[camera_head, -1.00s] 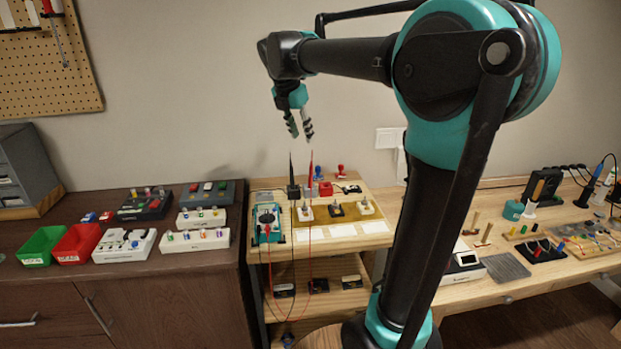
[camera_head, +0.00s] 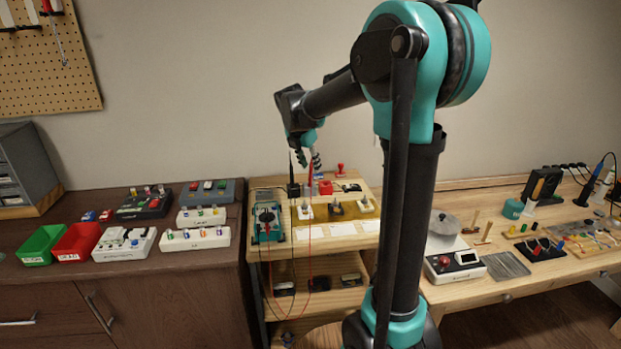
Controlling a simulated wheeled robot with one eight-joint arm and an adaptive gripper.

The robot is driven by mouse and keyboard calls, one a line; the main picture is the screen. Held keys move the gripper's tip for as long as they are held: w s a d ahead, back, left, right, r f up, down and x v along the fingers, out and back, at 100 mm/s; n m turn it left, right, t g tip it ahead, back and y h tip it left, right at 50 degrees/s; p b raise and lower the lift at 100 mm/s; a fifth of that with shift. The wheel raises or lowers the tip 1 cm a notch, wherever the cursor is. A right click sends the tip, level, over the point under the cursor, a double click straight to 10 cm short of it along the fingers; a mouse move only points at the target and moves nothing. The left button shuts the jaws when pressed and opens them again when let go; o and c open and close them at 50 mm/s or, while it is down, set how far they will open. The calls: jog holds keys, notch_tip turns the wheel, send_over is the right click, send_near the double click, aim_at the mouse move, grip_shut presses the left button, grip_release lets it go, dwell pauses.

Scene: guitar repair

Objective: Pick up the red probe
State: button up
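The red probe (camera_head: 310,171) stands upright, thin and pointed, on the small wooden bench beside the black probe (camera_head: 290,164). Its red lead hangs down in front of the bench. My gripper (camera_head: 308,158) points down at the probe's upper part, its two fingers apart. One finger shows left of the probe and one right of it. I cannot tell whether the probe is between the fingers or in front of them. No contact is visible. A teal multimeter (camera_head: 267,222) lies at the bench's left.
A black block (camera_head: 293,190), a red block (camera_head: 325,187) and a red stamp-like piece (camera_head: 340,169) stand close by. Several small parts sit right of the probe. Red and black leads hang before the lower shelf. The wall is close behind.

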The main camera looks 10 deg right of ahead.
jog(key=shift+x, duration=1.25)
jog(key=shift+c, duration=0.6)
grip_shut()
jog(key=shift+r, duration=0.15)
notch_tip(320, 180, up, 19)
jog(key=d+f, duration=0.2)
jog(key=f, duration=0.6)
jog(key=d+f, duration=0.3)
jog(key=f, duration=0.4)
jog(key=shift+f, duration=0.4)
